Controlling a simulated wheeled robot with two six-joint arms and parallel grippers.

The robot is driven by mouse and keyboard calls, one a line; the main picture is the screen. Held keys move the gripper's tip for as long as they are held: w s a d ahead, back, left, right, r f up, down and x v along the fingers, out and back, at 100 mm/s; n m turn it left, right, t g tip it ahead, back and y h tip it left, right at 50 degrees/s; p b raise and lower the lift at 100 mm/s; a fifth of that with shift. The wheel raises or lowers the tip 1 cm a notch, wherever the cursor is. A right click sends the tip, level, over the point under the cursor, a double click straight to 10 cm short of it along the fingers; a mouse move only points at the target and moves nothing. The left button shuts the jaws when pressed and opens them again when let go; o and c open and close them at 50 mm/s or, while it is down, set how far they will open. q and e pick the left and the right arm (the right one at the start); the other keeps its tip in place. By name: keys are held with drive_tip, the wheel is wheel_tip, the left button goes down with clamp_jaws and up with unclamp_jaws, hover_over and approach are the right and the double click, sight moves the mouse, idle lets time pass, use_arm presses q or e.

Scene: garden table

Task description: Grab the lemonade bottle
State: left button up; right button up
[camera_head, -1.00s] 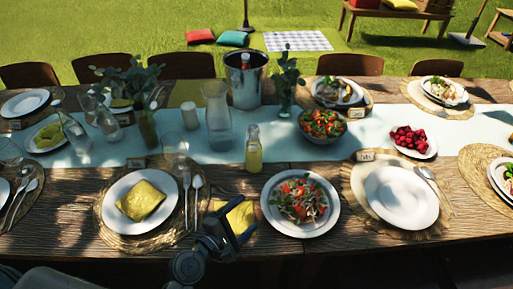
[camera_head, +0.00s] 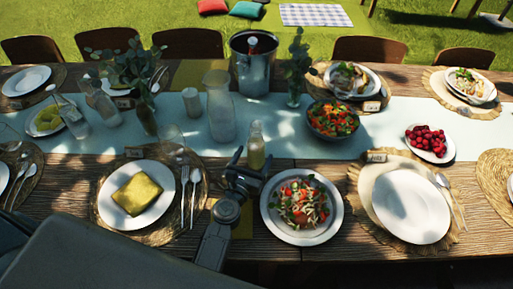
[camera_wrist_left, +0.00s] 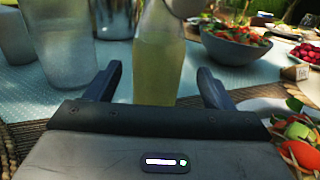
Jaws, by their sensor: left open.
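The lemonade bottle (camera_head: 256,150) is a clear bottle of pale yellow drink standing upright near the front edge of the light blue runner. My left gripper (camera_head: 252,164) is open just in front of it, its fingers pointing at the bottle. In the left wrist view the bottle (camera_wrist_left: 160,58) stands upright between the two open fingers (camera_wrist_left: 158,85), and its top is cut off by the frame. I cannot tell whether the bottle is fully between the fingertips or just beyond them. My right gripper is in neither view.
A salad plate (camera_head: 301,208) lies close to the right of my left gripper. A glass carafe (camera_head: 221,118) and a metal ice bucket (camera_head: 254,68) stand behind the bottle. A plate with a yellow napkin (camera_head: 138,194) is at the left. A salad bowl (camera_head: 333,119) is behind right.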

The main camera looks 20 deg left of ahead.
use_arm(q)
drive_tip(key=w, duration=0.3)
drive_tip(key=w+p, duration=0.1)
drive_tip(key=shift+w+r, duration=0.2)
drive_tip(key=shift+r, duration=0.1)
drive_tip(key=shift+w+f, duration=0.1)
drive_tip(key=shift+w, duration=0.3)
drive_tip(key=c, duration=1.5)
drive_tip(key=shift+o, duration=0.2)
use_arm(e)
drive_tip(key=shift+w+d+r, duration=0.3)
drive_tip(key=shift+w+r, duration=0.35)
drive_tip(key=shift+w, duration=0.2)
